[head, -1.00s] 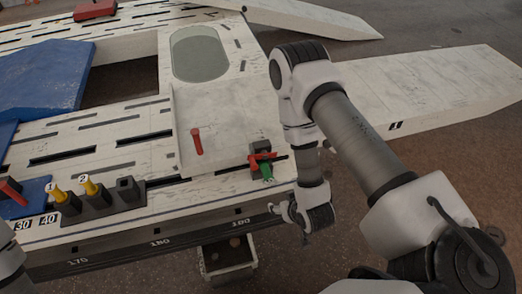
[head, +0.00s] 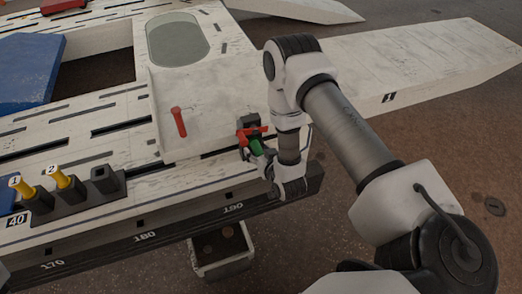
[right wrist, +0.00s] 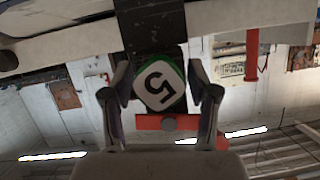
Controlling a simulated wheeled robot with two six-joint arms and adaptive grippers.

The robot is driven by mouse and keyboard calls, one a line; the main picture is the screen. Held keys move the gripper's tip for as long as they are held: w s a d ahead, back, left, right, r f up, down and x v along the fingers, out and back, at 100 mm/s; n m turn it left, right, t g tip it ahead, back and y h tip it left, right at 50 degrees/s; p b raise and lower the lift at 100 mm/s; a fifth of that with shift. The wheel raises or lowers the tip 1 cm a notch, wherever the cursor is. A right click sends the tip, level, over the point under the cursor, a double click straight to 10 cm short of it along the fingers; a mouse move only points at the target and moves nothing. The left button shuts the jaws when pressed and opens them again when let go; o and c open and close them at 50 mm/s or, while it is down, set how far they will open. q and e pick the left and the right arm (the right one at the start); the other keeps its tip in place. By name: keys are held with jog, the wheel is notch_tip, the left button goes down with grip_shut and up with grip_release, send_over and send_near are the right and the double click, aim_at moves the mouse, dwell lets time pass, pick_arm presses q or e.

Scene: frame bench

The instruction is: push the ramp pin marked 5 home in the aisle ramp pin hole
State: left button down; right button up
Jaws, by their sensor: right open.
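The ramp pin marked 5 has a green body with a white face, which shows between my right fingers in the right wrist view (right wrist: 159,86). In the head view the green pin (head: 256,146) shows at the dark block (head: 248,121) on the bench's front edge, beside a red part (head: 250,133). The hole itself is hidden, so I cannot tell how deep the pin sits. My right gripper (right wrist: 160,95) is open, one finger on each side of the pin, with gaps visible. My left gripper is out of view.
Two yellow pins marked 1 (head: 22,189) and 2 (head: 60,177) stand in dark holders at the left, beside an empty dark holder (head: 105,180). A small box (head: 222,250) is below the bench edge.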

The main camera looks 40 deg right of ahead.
grip_shut()
jog(key=shift+o, duration=0.8)
grip_release()
jog(key=shift+w, duration=0.1)
